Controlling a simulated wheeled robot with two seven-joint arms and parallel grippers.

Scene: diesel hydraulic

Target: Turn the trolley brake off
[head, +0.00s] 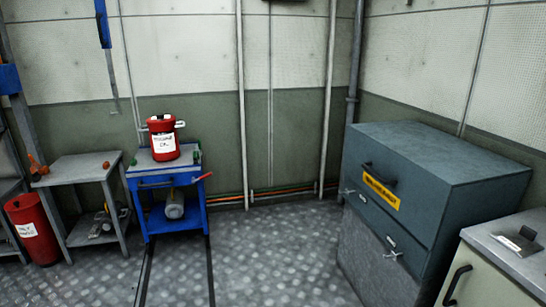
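A blue trolley (160,191) with a grey top stands against the back wall, left of centre. A red-tipped lever (202,177) sticks out to the right from its upper right side; it may be the brake, but it is too small to tell its setting. A red canister (163,141) with a white label stands upright on the trolley's top. A grey cylinder (174,204) lies on its lower shelf. Neither of my grippers is in view.
A grey table (85,168) and a red bin (32,230) stand left of the trolley. A large grey chest (450,165) and a pale cabinet (500,270) fill the right. Dark floor tracks (210,280) run toward the trolley. The middle floor (270,260) is clear.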

